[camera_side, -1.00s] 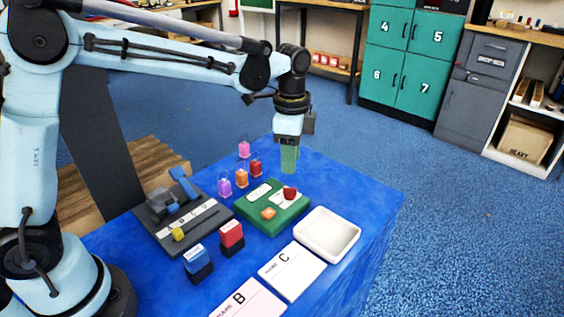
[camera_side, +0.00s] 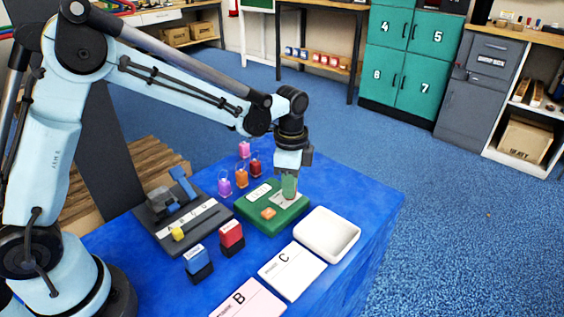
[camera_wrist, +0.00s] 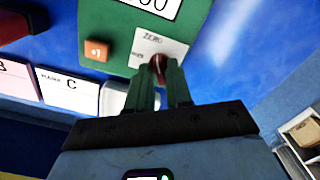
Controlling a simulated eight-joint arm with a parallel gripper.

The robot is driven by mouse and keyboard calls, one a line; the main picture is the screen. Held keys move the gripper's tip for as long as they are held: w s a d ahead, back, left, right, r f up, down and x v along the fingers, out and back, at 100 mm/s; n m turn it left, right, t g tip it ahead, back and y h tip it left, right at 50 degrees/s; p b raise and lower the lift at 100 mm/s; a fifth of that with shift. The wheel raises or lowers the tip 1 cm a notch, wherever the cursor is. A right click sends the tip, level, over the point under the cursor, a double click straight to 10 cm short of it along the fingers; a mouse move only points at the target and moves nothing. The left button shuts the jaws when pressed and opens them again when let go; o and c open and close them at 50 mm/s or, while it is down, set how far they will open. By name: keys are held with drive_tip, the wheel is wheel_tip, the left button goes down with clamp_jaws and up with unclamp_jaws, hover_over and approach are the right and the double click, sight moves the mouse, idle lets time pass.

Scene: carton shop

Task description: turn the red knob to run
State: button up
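The red knob (camera_wrist: 158,68) sits on a white label plate (camera_wrist: 150,45) on the green box (camera_side: 255,222). The plate carries the word ZERO; its other lettering is too small or covered to read surely. My gripper (camera_side: 289,196) points down over this plate and hides the knob in the side view. In the wrist view, the green fingers of my gripper (camera_wrist: 162,70) stand apart, one on each side of the knob, with a gap between them. I cannot tell whether they touch it. The knob's pointing direction is unclear.
An orange button (camera_side: 268,213) and a white display (camera_side: 259,192) are on the same box. A white tray (camera_side: 322,252) lies to its right. Red (camera_side: 231,236) and blue (camera_side: 197,262) stamps stand in front.

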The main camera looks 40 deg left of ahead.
clamp_jaws()
drive_tip(key=shift+n, duration=0.3)
drive_tip(key=n, duration=1.1)
drive_tip(key=shift+n, duration=0.3)
idle(0.4)
drive_tip(key=shift+o, duration=1.9)
unclamp_jaws()
drive_tip(key=shift+r, duration=0.1)
wheel_tip(320, 180, up, 12)
